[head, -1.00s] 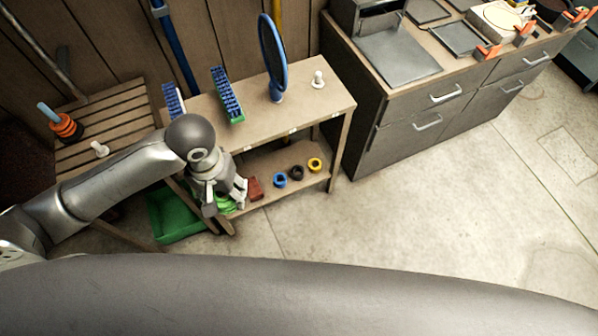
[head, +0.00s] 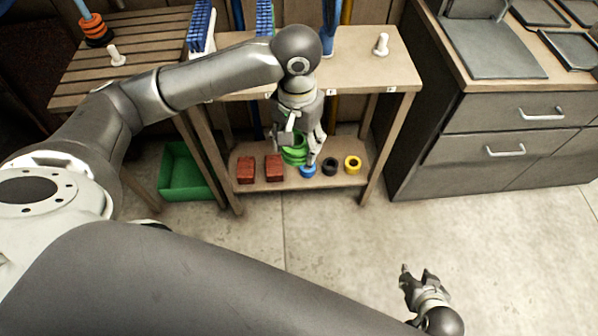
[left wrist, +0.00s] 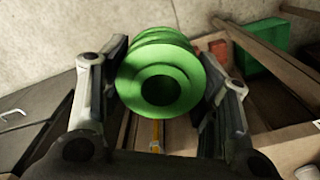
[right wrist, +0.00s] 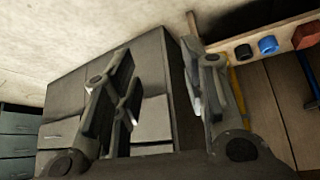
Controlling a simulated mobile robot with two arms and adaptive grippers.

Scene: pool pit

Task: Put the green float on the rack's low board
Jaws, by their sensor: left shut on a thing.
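The green float (head: 294,154) is a thick ribbed ring with a hole through its middle. My left gripper (head: 298,148) is shut on it, and the left wrist view shows the float (left wrist: 165,78) between the two fingers. The float is at the rack's low board (head: 290,180), behind the gap between a red block and the blue ring. I cannot tell whether it touches the board. My right gripper (head: 422,284) is open and empty, out over the floor to the right of the rack.
On the low board stand two red blocks (head: 274,168), a blue ring (head: 308,171), a black ring (head: 330,167) and a yellow ring (head: 352,165). The rack's upper board (head: 365,72) overhangs. A green bin (head: 186,178) is left; a drawer cabinet (head: 480,130) is right.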

